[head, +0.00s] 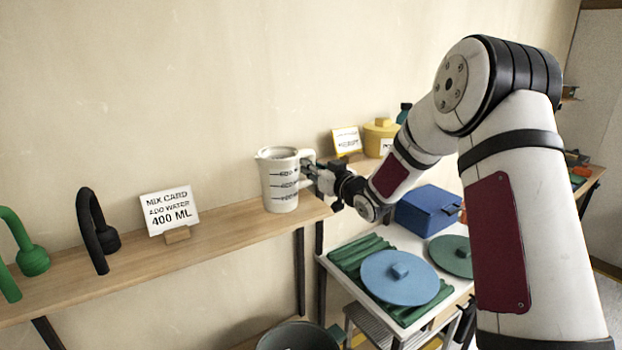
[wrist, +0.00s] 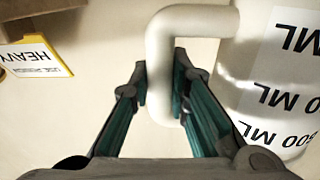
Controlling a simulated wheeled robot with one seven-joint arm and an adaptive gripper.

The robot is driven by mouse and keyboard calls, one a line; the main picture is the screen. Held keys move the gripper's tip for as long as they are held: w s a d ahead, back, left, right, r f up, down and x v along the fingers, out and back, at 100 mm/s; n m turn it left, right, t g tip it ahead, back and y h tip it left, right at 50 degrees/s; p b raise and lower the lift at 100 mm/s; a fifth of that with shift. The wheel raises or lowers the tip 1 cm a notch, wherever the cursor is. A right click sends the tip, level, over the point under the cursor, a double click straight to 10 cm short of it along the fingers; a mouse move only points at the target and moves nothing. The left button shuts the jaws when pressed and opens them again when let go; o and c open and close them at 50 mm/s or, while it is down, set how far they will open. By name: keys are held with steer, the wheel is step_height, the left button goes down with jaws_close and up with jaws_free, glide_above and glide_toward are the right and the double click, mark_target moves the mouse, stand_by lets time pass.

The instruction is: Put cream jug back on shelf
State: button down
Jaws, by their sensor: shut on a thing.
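The cream jug (head: 279,184) is a white measuring jug with dark millilitre marks. It is upright at the right end of the wooden shelf (head: 225,240). I cannot tell whether its base touches the board or is just above it. My gripper (head: 312,173) comes from the right and is shut on the jug's handle. In the wrist view my gripper (wrist: 163,85) has its two fingers on either side of the pale handle, and the jug's marked wall (wrist: 275,85) is at the right.
A mix card (head: 170,212) reading 400 ML, a black looped thing (head: 104,238) and green ones (head: 32,260) stand left on the shelf. A white table (head: 385,238) with blue and green lids is below right. The shelf between card and jug is clear.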

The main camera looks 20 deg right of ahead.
steer(key=shift+w+f+p, duration=0.15)
steer(key=shift+f+p, duration=0.05)
steer(key=shift+f, duration=0.7)
steer(key=shift+w+f+p, duration=0.1)
steer(key=shift+f+p, duration=0.05)
steer(key=shift+f, duration=0.85)
steer(key=c, duration=1.5)
jaws_free()
steer(key=shift+f, duration=0.1)
